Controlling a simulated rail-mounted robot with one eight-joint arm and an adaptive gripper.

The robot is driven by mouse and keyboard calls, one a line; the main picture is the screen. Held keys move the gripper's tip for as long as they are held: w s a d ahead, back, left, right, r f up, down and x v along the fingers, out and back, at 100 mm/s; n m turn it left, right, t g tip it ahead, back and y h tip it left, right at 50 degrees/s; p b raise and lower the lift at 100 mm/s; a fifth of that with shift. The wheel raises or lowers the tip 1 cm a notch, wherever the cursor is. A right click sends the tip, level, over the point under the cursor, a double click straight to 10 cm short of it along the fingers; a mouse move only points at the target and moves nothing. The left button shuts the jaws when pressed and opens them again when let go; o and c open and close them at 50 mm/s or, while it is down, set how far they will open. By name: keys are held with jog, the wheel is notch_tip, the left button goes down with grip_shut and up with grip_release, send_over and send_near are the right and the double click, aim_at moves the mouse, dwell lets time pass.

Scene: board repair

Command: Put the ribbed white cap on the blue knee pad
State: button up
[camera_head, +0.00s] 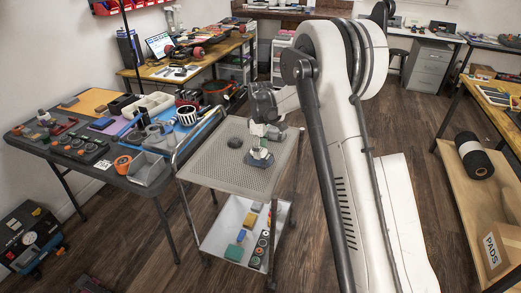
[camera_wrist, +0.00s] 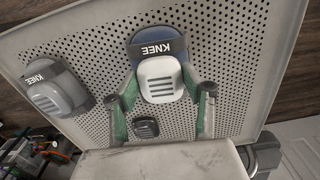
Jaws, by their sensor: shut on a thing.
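The ribbed white cap (camera_wrist: 160,78) is between my gripper's green-padded fingers in the wrist view. My gripper (camera_wrist: 160,86) is shut on its sides. The blue knee pad (camera_wrist: 158,44), with a black "KNEE" strap, lies on the perforated cart top behind the cap. The cap overlaps the pad's lower part in this view; I cannot tell whether they touch. In the head view the white cap (camera_head: 259,153) shows below my gripper (camera_head: 262,144), over the pad (camera_head: 262,163).
A grey knee pad (camera_wrist: 55,88) with its own ribbed cap lies to the left on the cart top (camera_wrist: 225,75). A small dark ribbed cap (camera_wrist: 146,128) lies nearer my wrist. A crowded dark table (camera_head: 120,180) stands left of the cart. The cart's lower shelf holds small items.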

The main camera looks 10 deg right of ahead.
jog(key=shift+f, duration=0.2)
jog(key=o, duration=0.9)
jog(key=shift+r, duration=0.1)
notch_tip(320, 180, up, 12)
jog(key=p, duration=0.1)
jog(key=s+r+m+t, duration=0.2)
jog(key=s+r+m, duration=0.1)
jog(key=s+r, duration=0.65)
jog(key=s+r+m+t, duration=0.2)
jog(key=s+r, duration=0.4)
jog(key=s, duration=0.5)
jog(key=s+f+m+t, duration=0.1)
jog(key=s+m, duration=0.1)
jog(key=s, duration=0.5)
jog(key=s+f+m+t, duration=0.1)
jog(key=s+f, duration=0.1)
jog(key=s, duration=0.5)
jog(key=s+f+m+t, duration=0.1)
jog(key=s+m, duration=0.1)
jog(key=s, duration=0.5)
jog(key=shift+s+a+f+m, duration=0.25)
jog(key=shift+s+f+m, duration=0.05)
jog(key=shift+s, duration=0.05)
